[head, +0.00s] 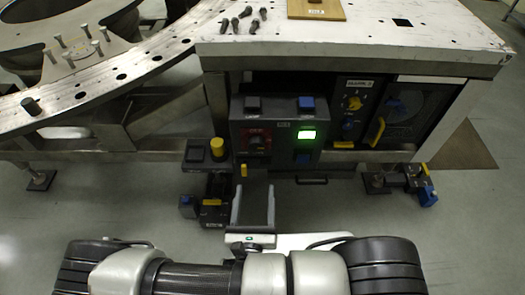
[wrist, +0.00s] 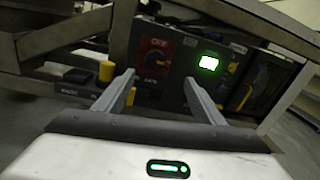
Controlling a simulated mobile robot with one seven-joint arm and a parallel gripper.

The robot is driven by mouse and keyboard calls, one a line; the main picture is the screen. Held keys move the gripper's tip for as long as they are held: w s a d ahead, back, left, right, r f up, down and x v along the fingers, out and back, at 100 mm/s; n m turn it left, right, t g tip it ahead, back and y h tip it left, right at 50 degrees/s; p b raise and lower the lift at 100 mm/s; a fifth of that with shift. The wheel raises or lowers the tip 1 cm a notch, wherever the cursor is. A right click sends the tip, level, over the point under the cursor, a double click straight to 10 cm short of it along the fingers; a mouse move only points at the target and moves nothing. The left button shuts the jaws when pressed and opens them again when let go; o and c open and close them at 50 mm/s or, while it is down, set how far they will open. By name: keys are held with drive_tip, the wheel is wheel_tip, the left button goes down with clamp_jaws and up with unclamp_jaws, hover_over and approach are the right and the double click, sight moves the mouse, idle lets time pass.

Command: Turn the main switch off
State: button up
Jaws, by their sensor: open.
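The control box (head: 279,157) is a dark panel under the white-topped table. The main switch (head: 257,143) is a dark rotary knob on a red plate at the left of the box's face. In the wrist view the main switch (wrist: 158,54) has light lettering above it and a label below. Its exact turn angle is too blurred to tell. My gripper (head: 254,188) is open and empty, in front of and below the box, fingers pointing at it. In the wrist view my gripper (wrist: 159,77) has the switch just beyond and above the fingertips, apart from them.
A lit green display (head: 303,135) sits right of the switch. A yellow button (head: 217,147) stands on a block at the left. Panels with yellow handles (head: 376,131) are farther right. The white tabletop (head: 380,35) overhangs the box. Floor around my arm is partly clear.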

drive_tip(key=f, duration=0.1)
drive_tip(key=n+y+b, duration=0.1)
drive_tip(key=b, duration=0.2)
approach(256, 148)
drive_tip(key=w, duration=0.9)
drive_tip(key=shift+w+d+f, duration=0.1)
drive_tip(key=shift+w+d, duration=0.1)
drive_tip(key=c, duration=1.1)
drive_tip(key=shift+o, duration=0.2)
